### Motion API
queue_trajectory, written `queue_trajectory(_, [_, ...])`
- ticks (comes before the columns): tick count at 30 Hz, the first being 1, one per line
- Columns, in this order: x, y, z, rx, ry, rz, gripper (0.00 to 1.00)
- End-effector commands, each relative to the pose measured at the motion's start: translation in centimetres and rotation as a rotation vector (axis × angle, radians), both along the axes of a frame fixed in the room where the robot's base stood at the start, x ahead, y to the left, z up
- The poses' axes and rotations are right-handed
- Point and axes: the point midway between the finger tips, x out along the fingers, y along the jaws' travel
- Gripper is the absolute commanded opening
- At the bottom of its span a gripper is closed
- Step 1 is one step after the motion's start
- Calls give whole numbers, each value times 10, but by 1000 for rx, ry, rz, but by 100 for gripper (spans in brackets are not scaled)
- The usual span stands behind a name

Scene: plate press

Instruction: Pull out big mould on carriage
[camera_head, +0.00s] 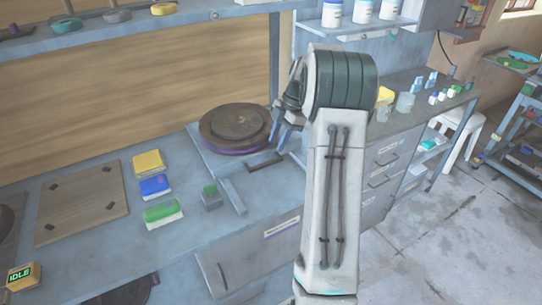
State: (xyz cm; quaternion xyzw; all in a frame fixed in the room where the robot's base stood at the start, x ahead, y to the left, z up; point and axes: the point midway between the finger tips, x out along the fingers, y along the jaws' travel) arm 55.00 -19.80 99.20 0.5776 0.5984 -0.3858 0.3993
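The big mould (235,127) is a dark round disc with a raised middle and a purplish lower rim. It lies flat on a blue-grey carriage plate (212,160) on the workbench. A dark bar, perhaps a handle (264,161), sits at the carriage's front edge. My gripper (280,127) is at the right side of the mould, pointing down and left. My own arm hides much of it and the carriage's right end. I cannot tell whether the fingers are open or touch the mould.
A small block with a green top (210,194) stands in front. A shelf (130,35) hangs above. The floor (440,235) at right is clear.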

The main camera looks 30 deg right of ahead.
Motion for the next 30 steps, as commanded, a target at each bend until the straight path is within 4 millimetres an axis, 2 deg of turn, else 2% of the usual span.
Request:
queue_trajectory(3, [-1,10,-22,2,3,1,33])
queue_trajectory(9, [-1,21,-49,0,1,0,33])
queue_trajectory(15, [-1,25,-59,-1,-1,-1,33])
queue_trajectory(22, [-1,25,-60,-1,-1,-1,33])
queue_trajectory(23, [-1,25,-60,-1,-1,-1,30])
queue_trajectory(26, [-1,25,-60,-1,-1,-1,2])
queue_trajectory(30, [-1,25,-60,-1,-1,-1,0])
